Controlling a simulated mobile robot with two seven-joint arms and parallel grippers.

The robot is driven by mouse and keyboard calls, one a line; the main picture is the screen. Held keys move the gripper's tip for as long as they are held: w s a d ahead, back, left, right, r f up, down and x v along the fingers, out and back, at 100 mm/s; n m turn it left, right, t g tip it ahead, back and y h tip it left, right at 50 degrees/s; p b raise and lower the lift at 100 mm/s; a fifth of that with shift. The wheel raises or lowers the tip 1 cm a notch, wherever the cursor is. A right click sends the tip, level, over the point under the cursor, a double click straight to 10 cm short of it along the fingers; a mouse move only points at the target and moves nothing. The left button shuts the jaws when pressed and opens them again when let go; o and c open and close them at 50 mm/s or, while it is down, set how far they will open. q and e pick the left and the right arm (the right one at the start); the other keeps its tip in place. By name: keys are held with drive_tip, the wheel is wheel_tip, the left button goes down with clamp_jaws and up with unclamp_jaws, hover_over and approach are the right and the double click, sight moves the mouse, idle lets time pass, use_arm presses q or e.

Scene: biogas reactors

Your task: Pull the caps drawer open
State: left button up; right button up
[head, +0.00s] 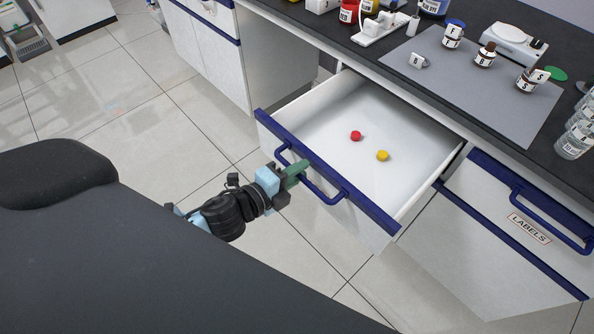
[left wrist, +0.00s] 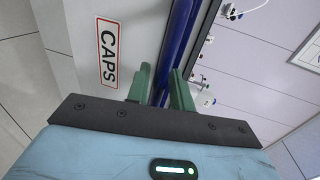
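The caps drawer (head: 330,120) is pulled well out from the bench, its white inside showing. A red cap (head: 356,135) and a yellow cap (head: 382,156) lie on its floor. Its blue handle (head: 322,189) runs along the front, below the blue top edge. My left gripper (head: 297,170) is at the left part of this handle. In the left wrist view, the green fingers (left wrist: 160,88) sit close on both sides of the blue handle bar (left wrist: 174,50), shut on it. The CAPS label (left wrist: 108,53) shows beside them. My right gripper is not in view.
The closed LABELS drawer (head: 528,228) is to the right. On the dark bench top, a grey mat (head: 470,92) holds several labelled bottles, with a scale (head: 515,40) behind. Tiled floor (head: 290,240) is clear in front of the open drawer.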

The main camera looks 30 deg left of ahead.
use_arm(q)
drive_tip(key=shift+o, duration=0.5)
drive_tip(key=shift+s, duration=0.1)
drive_tip(key=v, duration=0.7)
drive_tip(key=shift+s+a, duration=0.15)
drive_tip(key=shift+s, duration=0.15)
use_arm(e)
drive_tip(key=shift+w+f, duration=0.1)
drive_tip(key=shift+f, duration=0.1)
